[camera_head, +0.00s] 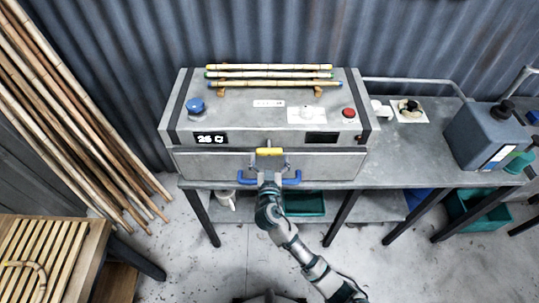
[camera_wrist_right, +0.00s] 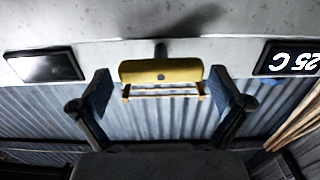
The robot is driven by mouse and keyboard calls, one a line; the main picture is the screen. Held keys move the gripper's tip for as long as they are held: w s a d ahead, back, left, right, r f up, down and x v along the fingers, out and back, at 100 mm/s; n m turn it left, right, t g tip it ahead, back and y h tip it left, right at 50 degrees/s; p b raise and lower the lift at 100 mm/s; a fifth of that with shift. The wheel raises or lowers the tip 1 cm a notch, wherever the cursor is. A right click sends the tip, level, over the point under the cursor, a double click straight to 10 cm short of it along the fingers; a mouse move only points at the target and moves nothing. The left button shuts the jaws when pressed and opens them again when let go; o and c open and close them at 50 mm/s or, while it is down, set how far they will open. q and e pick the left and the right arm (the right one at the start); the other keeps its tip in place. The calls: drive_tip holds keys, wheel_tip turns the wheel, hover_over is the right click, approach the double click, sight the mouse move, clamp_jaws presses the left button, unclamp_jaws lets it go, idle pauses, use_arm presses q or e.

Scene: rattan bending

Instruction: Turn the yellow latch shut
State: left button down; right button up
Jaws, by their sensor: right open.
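The yellow latch (camera_head: 269,152) is a short bar lying crosswise at the top middle of the grey box's front panel (camera_head: 215,166). In the right wrist view the latch (camera_wrist_right: 161,71) lies level, with a dark pivot spot at its middle. My right gripper (camera_head: 271,166) is open just in front of the panel. In the wrist view its two dark fingers stand either side of the latch, with gaps at both ends. A blue handle (camera_head: 290,181) shows below the latch, partly hidden by my right gripper. My left gripper is not in view.
Several bamboo poles (camera_head: 270,76) lie on top of the box (camera_head: 235,115), near a blue knob (camera_head: 195,104) and a red button (camera_head: 348,113). A grey device (camera_head: 487,135) stands on the bench at right. Long poles (camera_head: 75,115) lean at left. Floor space in front is clear.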

drive_tip(key=shift+w, duration=0.25)
drive_tip(key=shift+a, duration=0.1)
drive_tip(key=shift+c, duration=0.3)
drive_tip(key=c, duration=0.7)
